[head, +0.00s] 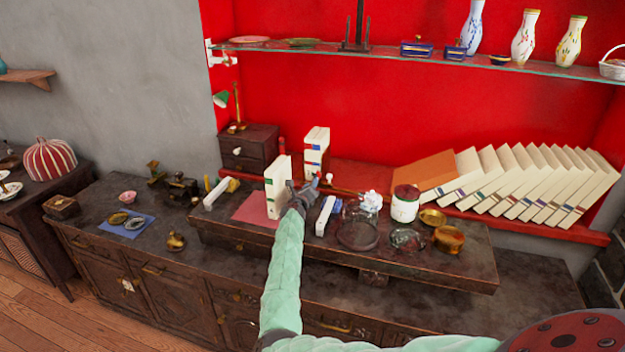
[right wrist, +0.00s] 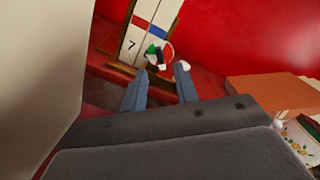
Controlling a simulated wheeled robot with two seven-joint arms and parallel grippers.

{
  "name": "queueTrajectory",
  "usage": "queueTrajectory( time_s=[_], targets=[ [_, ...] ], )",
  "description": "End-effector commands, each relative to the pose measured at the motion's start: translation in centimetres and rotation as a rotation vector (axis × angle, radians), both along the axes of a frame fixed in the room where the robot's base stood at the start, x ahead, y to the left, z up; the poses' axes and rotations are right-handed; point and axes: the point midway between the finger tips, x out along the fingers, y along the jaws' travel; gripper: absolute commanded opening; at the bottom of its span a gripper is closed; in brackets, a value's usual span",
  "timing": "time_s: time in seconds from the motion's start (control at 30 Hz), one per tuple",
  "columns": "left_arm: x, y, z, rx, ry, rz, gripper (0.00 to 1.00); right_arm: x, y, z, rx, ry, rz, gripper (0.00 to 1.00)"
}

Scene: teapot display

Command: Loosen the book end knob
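In the right wrist view, a small round knob (right wrist: 158,53) with red, white and green parts sits in front of the spine of an upright white book (right wrist: 131,38) with red and blue bands and a 7. My left gripper is out of view.
A white book (head: 277,188) stands upright close left of my right gripper; a wide pale surface fills the left of the wrist view. Right of the gripper stand a lidded white jar (head: 405,208), glass dishes (head: 358,235) and a row of leaning books (head: 535,185).

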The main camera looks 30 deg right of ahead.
Motion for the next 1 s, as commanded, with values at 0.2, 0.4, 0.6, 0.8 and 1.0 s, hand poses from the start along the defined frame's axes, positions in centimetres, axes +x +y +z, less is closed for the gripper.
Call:
queueTrajectory(
  time_s=[0.2, 0.4, 0.6, 0.8, 1.0],
  targets=[
    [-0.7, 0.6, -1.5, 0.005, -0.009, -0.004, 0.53, -1.4, 1.6, 0.0, 0.001, 0.001, 0.0, 0.3],
    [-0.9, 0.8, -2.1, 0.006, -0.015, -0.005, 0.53, -1.8, 2.0, 0.0, 0.001, 0.0, -0.001, 0.3],
    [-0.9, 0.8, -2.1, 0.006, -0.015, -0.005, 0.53, -1.8, 2.0, -0.1, 0.001, 0.0, -0.001, 0.3],
    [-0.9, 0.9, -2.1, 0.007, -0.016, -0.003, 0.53, -1.8, 2.0, -0.1, 0.0, 0.0, 0.0, 0.3],
    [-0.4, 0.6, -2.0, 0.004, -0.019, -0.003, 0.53, -1.8, 2.1, -0.1, 0.001, 0.0, -0.001, 0.3]
  ],
)
